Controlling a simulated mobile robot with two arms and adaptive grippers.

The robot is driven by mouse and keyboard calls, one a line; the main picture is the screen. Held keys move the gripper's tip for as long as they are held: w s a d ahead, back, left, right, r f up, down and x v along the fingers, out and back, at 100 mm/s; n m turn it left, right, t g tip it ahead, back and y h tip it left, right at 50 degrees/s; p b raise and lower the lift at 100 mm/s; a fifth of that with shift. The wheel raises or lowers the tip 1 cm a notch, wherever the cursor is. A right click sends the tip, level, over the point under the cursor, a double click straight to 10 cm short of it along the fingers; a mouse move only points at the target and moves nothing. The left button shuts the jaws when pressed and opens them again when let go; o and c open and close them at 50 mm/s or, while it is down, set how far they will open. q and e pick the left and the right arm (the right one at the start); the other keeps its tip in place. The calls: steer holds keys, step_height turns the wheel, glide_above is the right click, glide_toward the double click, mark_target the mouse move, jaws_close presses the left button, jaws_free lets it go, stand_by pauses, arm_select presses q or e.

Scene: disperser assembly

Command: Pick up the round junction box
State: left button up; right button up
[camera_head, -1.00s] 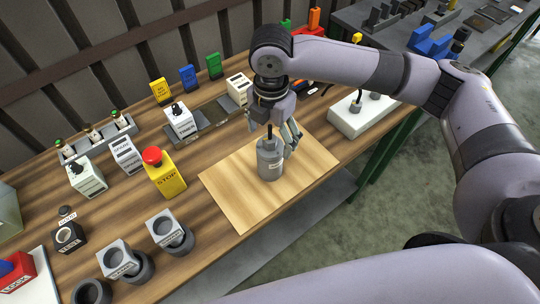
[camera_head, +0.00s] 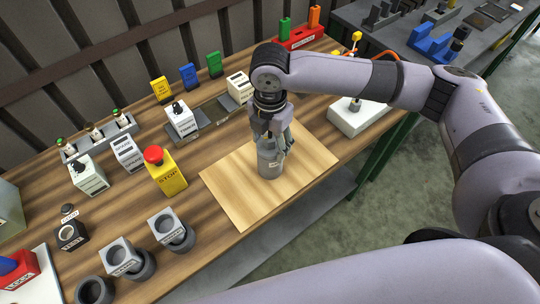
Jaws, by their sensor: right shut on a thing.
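The round junction box (camera_head: 268,165) is a grey cylinder standing upright on a light wooden board (camera_head: 232,205). My right gripper (camera_head: 272,142) points down over it, with its fingers shut around the upper part of the box. The fingers and wrist hide the top of the box. The box's base appears to rest on the board. My left gripper is not in the picture.
A yellow STOP box with a red button (camera_head: 166,172) stands left of the board. Grey labelled boxes, such as one at the front (camera_head: 121,258), crowd the left side. A white block (camera_head: 357,117) stands right of the board. The board's front part is clear.

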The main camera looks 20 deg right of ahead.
jaws_close()
stand_by(0.4)
steer(key=shift+r, duration=0.15)
